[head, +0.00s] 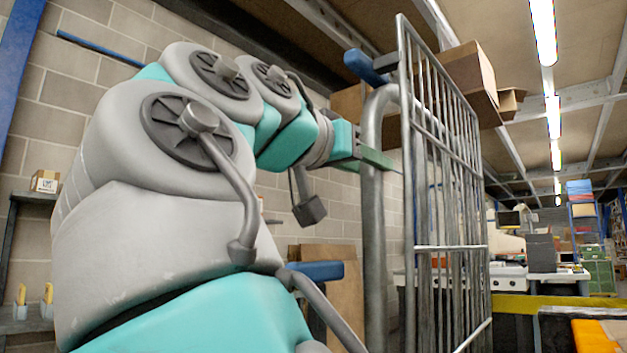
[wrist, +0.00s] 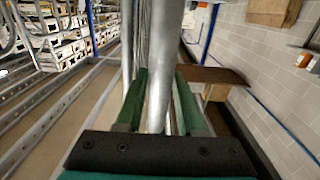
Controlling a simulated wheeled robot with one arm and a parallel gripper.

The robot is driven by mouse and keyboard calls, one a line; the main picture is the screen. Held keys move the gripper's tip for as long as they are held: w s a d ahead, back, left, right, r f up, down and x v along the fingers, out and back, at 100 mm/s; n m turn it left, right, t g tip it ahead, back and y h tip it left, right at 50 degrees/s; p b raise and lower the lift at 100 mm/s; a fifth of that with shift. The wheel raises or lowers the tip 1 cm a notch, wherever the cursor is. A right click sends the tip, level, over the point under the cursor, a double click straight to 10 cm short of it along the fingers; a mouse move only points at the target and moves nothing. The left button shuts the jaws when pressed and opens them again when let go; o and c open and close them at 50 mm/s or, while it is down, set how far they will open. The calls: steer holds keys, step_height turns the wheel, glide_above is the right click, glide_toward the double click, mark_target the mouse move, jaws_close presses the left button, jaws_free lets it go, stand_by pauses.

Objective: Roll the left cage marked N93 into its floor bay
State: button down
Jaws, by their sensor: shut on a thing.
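The grey metal cage (head: 409,200) stands upright just right of my arm in the head view, with its barred side and a thick tubular post visible. My gripper (head: 382,163) is at that post, high on the cage. In the wrist view, the green fingers of my gripper (wrist: 161,88) lie on either side of a grey upright tube (wrist: 162,70) and are shut on it. No N93 marking is readable, and the cage's base and wheels are out of view. I cannot pick out the floor bay.
Cardboard boxes (head: 468,72) show high behind the cage bars. A yellow-edged barrier (head: 520,302) stands low at right, with workbenches and shelving beyond. A block wall (head: 75,105) runs behind my arm. The wrist view shows a loaded rack (wrist: 62,35) at upper left.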

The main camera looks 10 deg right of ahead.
steer(key=shift+a+r, duration=0.1)
steer(key=shift+a, duration=0.05)
steer(key=c, duration=0.8)
jaws_free()
steer(key=shift+s, duration=0.1)
steer(key=v, duration=0.7)
steer(key=shift+s+a+p, duration=0.2)
steer(key=shift+a+p, duration=0.15)
steer(key=shift+w, duration=0.1)
